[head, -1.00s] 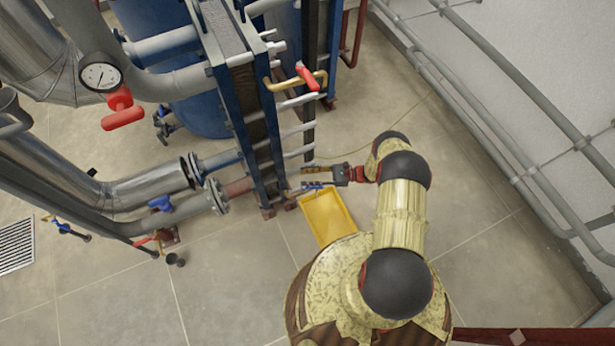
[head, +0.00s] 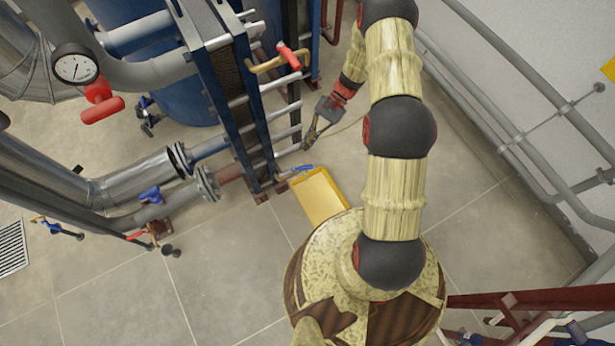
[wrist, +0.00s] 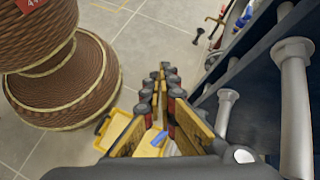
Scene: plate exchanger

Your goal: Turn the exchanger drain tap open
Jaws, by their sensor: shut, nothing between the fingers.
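The drain tap shows as a small blue handle (head: 297,169) low at the foot of the blue plate exchanger (head: 222,100), over the back end of the yellow tray (head: 322,197). Its exact angle is too small to tell. My gripper (head: 307,146) is shut and empty, pointing down just above and beside the tap, apparently apart from it. In the wrist view, the closed fingers (wrist: 162,72) fill the middle. A blue piece (wrist: 157,138), likely the tap handle, shows between the fingers' bases, with the yellow tray (wrist: 122,124) around it.
A red handle (head: 288,55) sits on a brass pipe at the exchanger's side. Pale tie bars (head: 286,131) stick out near my gripper. A red valve (head: 100,102) and gauge (head: 76,65) are at left. Grey wall pipes (head: 500,110) run at right.

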